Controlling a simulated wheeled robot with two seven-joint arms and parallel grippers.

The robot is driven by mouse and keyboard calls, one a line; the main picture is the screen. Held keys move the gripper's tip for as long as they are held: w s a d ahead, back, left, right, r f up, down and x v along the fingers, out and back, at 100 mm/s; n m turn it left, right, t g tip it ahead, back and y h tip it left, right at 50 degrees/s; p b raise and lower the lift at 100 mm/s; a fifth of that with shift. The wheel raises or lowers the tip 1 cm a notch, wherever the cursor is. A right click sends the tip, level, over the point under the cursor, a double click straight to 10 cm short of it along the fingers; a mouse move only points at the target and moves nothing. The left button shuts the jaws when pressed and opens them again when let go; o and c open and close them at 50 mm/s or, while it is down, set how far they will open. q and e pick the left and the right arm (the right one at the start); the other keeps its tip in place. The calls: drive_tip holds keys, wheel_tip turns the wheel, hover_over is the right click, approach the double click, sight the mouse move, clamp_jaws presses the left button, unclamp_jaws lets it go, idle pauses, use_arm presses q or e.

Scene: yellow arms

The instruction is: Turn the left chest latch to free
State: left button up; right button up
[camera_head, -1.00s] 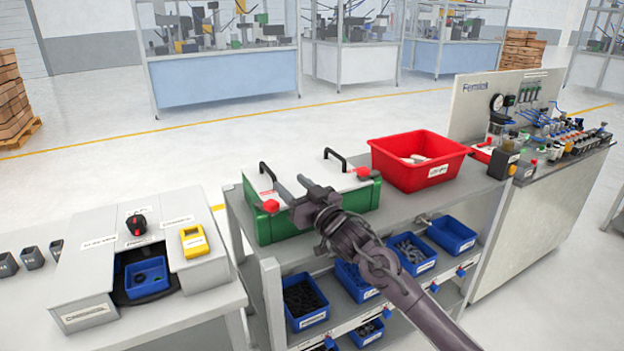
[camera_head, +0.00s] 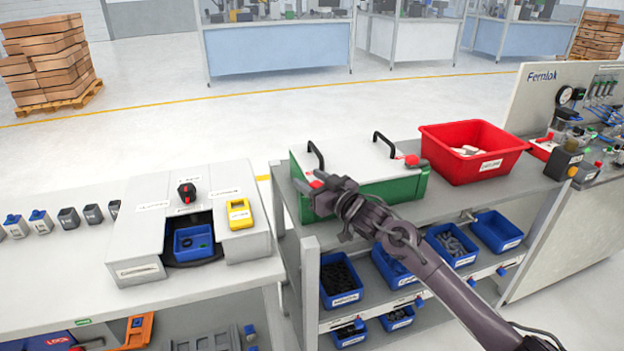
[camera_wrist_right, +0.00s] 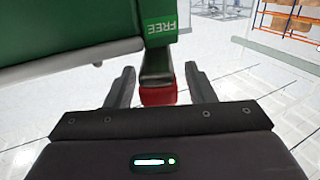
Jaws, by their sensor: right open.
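The green chest (camera_head: 400,189) with a white lid stands on the grey shelf unit. Its left latch (camera_head: 317,184) is red and mostly hidden behind my right gripper (camera_head: 311,182) in the head view. In the right wrist view, my right gripper (camera_wrist_right: 160,78) is open, with one finger on each side of the red latch (camera_wrist_right: 158,96). I cannot tell whether the fingers touch it. A FREE label (camera_wrist_right: 160,26) shows on the green strip beside the latch. The right latch (camera_head: 411,160) is also red. My left gripper is not in view.
A red bin (camera_head: 470,160) stands right of the chest. Two black handles stand on the lid. Blue bins (camera_head: 341,285) fill the lower shelves. A grey unit with a blue tray (camera_head: 193,242) and a yellow device (camera_head: 239,214) stands on the left bench.

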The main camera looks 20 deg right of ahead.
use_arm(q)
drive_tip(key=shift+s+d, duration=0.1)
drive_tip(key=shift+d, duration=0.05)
use_arm(e)
drive_tip(key=shift+c, duration=1.1)
drive_tip(key=c, duration=0.8)
drive_tip(key=shift+s+a+m+t+h, duration=0.1)
drive_tip(key=shift+a+m+t+h, duration=0.2)
drive_tip(key=shift+m+h, duration=0.8)
drive_tip(key=shift+h, duration=0.4)
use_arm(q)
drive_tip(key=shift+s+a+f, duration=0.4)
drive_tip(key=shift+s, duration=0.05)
use_arm(e)
drive_tip(key=shift+o, duration=0.3)
drive_tip(key=shift+a+m+t+h, duration=0.15)
drive_tip(key=shift+m+t+h, duration=0.35)
drive_tip(key=shift+m+h, duration=1.1)
drive_tip(key=shift+n+h, duration=0.4)
drive_tip(key=o, duration=1)
drive_tip(key=shift+c, duration=0.2)
